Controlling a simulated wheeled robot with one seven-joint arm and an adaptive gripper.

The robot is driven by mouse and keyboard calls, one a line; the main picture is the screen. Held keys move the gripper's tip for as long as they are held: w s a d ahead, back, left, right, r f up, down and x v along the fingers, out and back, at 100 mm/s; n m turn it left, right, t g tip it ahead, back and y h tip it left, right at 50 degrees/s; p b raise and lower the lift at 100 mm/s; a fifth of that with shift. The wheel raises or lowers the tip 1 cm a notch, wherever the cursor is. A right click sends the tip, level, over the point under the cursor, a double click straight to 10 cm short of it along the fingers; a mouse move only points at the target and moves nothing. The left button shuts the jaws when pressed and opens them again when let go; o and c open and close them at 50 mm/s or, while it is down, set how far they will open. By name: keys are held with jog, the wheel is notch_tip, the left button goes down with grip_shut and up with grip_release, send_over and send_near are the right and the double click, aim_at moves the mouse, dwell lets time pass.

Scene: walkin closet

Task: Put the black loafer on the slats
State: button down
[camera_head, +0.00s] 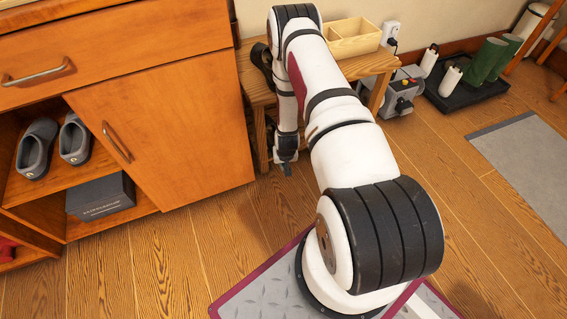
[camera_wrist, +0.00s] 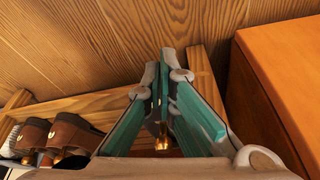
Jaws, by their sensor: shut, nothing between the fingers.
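My gripper (camera_head: 286,168) hangs low in front of the wooden bench (camera_head: 257,95), beside the orange cabinet. In the wrist view my gripper (camera_wrist: 165,62) has its fingertips together, with nothing held between them. Wooden bars (camera_wrist: 85,106), which look like part of the slatted bench, lie beneath and around the fingers. A small dark and gold patch (camera_wrist: 162,146) shows between the finger links; I cannot tell what it is. I cannot make out a black loafer in either view. My arm hides much of the bench in the head view.
Brown shoes (camera_wrist: 70,134) sit at the left of the wrist view. The orange cabinet (camera_head: 190,120) holds grey shoes (camera_head: 38,148) and a dark box (camera_head: 100,196). A wooden tray (camera_head: 353,38) stands on the bench. Green boots (camera_head: 492,60) stand at the back right.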

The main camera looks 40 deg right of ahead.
jog(key=w+d+f+b, duration=0.3)
jog(key=w+f+b, duration=0.1)
jog(key=f, duration=0.1)
jog(key=shift+w, duration=0.35)
jog(key=shift+r, duration=0.1)
jog(key=w+d, duration=0.1)
jog(key=w, duration=0.1)
jog(key=w+d, duration=0.1)
jog(key=w, duration=0.1)
jog(key=w+d, duration=0.2)
jog(key=shift+w, duration=0.15)
jog(key=shift+a, duration=0.1)
